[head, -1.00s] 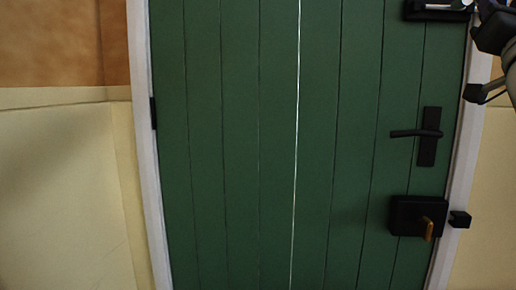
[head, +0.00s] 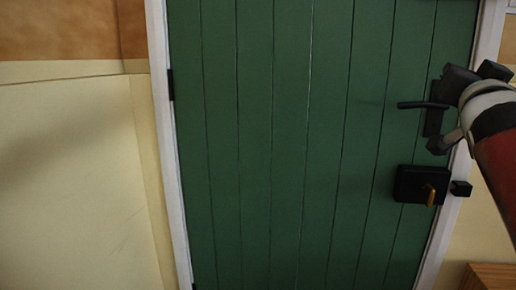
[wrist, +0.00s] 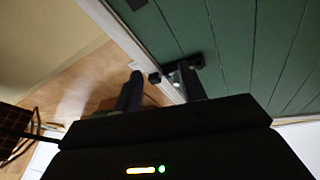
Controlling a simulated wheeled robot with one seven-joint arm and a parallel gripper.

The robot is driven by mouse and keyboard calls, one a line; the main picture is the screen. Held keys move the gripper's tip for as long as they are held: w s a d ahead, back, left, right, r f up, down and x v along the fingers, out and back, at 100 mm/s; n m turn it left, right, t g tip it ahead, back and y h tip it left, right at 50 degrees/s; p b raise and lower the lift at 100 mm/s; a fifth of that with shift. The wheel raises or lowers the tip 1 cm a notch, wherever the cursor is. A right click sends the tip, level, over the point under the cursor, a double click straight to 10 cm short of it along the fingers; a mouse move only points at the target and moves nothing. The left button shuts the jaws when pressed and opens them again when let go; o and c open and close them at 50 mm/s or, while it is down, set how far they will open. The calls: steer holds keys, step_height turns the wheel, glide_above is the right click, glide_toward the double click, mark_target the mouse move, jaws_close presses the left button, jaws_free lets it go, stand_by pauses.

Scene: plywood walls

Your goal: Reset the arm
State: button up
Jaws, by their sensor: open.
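My gripper (head: 450,110) is at the right of the head view, in front of the door's handle plate. Its jaws are open, and I see nothing held between them. In the wrist view both dark fingers (wrist: 161,75) stand apart, pointing toward the door edge. My arm reaches in from the right edge of the head view. The green plank door (head: 290,140) looks closed in its white frame (head: 160,100). Its black lever handle (head: 422,105) is level and partly hidden by my gripper.
Below the handle is a black lock box (head: 410,186) with a brass-coloured knob, and a small black block (head: 461,188) on the frame. A wooden object (head: 490,277) shows at the lower right. Cream wall (head: 70,180) is on the left.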

steer(key=s+a+f+n+g+y, duration=0.1)
steer(key=a+f+n+g+y, duration=0.3)
steer(key=f, duration=0.7)
steer(key=a+f+g+y, duration=0.1)
steer(key=a+f+y, duration=0.1)
steer(key=a+f, duration=0.6)
steer(key=s+a+f+n+g+y, duration=0.1)
steer(key=s+a+f+g, duration=0.1)
steer(key=f, duration=0.5)
steer(key=s+a+f+n+g+y, duration=0.1)
steer(key=s+a+f+n+g, duration=0.1)
steer(key=s+f, duration=0.4)
steer(key=s+a+f+n+g+y, duration=0.2)
steer(key=s+a+f, duration=0.3)
steer(key=f, duration=0.4)
steer(key=shift+a+f+g, duration=0.15)
steer(key=shift+a+g, duration=0.3)
steer(key=shift+g, duration=0.45)
